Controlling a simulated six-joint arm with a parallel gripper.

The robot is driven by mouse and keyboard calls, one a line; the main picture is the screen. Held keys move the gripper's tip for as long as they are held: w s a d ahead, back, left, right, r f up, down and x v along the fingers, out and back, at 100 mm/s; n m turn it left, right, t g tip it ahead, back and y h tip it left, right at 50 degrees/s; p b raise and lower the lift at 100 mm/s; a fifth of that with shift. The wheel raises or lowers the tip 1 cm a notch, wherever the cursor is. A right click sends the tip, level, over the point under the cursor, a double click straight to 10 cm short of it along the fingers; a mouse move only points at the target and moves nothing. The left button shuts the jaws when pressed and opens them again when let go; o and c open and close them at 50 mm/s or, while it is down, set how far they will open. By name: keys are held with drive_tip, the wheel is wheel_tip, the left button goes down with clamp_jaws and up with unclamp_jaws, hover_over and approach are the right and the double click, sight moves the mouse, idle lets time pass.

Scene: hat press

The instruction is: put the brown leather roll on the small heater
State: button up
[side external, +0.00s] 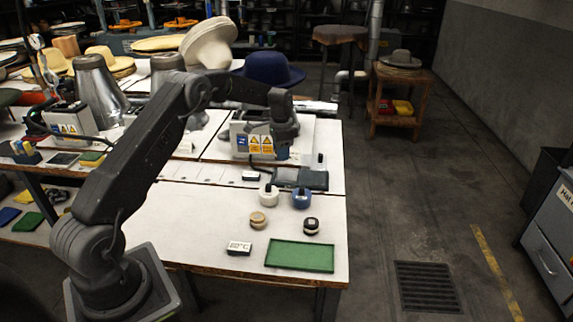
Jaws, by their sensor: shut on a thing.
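My gripper (283,152) points down beside the heater box (241,140), a grey box with yellow and blue labels near the back of the front table. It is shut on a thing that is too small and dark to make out. I cannot pick out the brown leather roll for certain. A tan roll (258,220) and a dark roll with a pale top (311,226) stand on the white tabletop (190,225). A white roll (268,195) and a blue roll (301,198) stand behind them. I cannot tell for certain which thing is the small heater.
A green mat (300,256) and a small white label block (239,248) lie at the front. Metal cones (98,90) and hats, including a blue hat (270,70), stand behind. The tabletop's left front is clear.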

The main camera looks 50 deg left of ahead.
sight(287, 175)
drive_tip(key=shift+w+d+f, duration=0.5)
drive_tip(key=shift+w, duration=0.15)
drive_tip(key=shift+f, duration=2)
drive_tip(key=shift+f, duration=0.6)
drive_tip(key=o, duration=0.9)
